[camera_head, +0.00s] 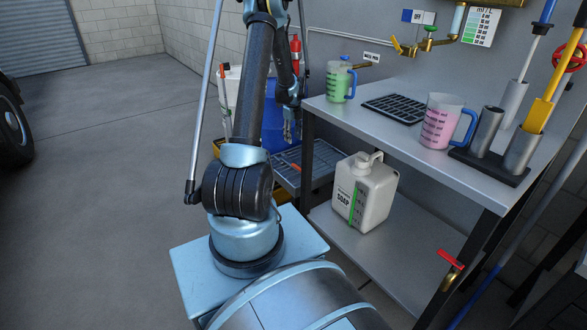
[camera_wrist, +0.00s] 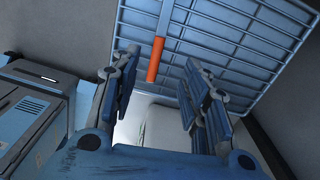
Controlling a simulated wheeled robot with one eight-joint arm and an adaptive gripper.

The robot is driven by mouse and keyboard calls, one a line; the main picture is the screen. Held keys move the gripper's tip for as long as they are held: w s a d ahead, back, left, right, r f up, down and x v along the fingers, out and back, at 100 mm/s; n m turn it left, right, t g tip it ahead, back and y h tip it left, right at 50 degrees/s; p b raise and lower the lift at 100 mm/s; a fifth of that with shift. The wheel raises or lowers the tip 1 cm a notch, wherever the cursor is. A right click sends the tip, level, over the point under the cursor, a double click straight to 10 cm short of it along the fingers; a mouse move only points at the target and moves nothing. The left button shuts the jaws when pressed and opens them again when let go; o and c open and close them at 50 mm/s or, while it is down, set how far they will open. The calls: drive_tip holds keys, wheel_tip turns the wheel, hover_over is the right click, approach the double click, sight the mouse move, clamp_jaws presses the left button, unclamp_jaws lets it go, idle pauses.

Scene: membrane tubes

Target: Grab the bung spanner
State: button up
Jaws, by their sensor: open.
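A tool with an orange handle (camera_wrist: 156,60) and a grey shaft lies on a grey-blue grate (camera_wrist: 240,48) in the wrist view. It looks like the bung spanner; its far end runs out of the top of the view. In the head view, the orange handle (camera_head: 296,167) shows small on the grate (camera_head: 318,176), low beside the bench. My gripper (camera_wrist: 161,58) is open and empty, with one finger on each side of the handle in the picture. The fingers look apart from the handle. In the head view, my gripper (camera_head: 292,136) hangs above the grate.
A steel bench (camera_head: 385,140) stands right of the grate, with a dark leg near my arm. A soap jug (camera_head: 366,190) sits on its lower shelf. A blue drum (camera_head: 282,134) stands behind my gripper. Open floor (camera_head: 100,170) lies to the left.

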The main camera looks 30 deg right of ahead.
hover_over(294, 164)
drive_tip(key=f, duration=0.6)
drive_tip(key=w+f, duration=0.1)
drive_tip(key=f, duration=0.3)
drive_tip(key=shift+s+f, duration=0.15)
drive_tip(key=shift+f, duration=1.2)
drive_tip(key=shift+s+f, duration=0.1)
drive_tip(key=shift+f, duration=1.2)
clamp_jaws()
